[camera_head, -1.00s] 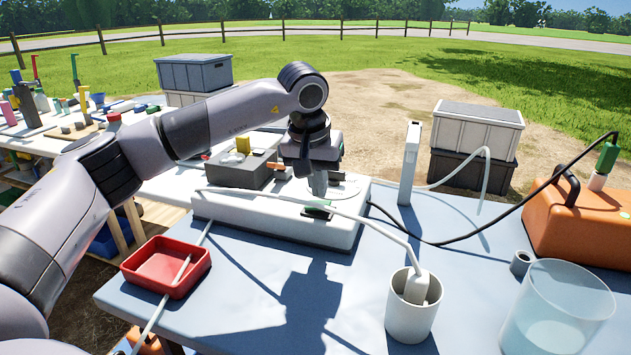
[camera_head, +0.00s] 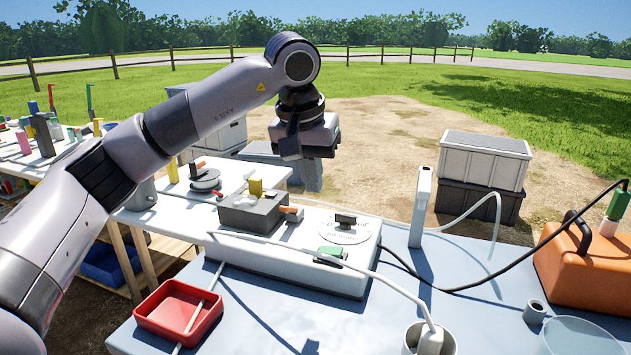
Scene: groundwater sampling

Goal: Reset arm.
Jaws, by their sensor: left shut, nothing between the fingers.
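My left arm comes in from the left and arches over the table. My left gripper (camera_head: 291,148) is raised above the white device (camera_head: 290,262), clear of it. It is shut, with nothing held, and its fingers are partly hidden by the wrist. The device has a round plate with a dark knob (camera_head: 345,219) and a green switch (camera_head: 331,252). A grey block with a yellow knob (camera_head: 255,187) stands at its back left. My right gripper is not in view.
A red tray (camera_head: 179,313) sits at the front left. A beaker (camera_head: 428,340), an upright white holder (camera_head: 420,205), an orange case (camera_head: 585,265) and a clear container (camera_head: 575,338) stand to the right. Stacked crates (camera_head: 484,160) stand behind. Blue tabletop shows between.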

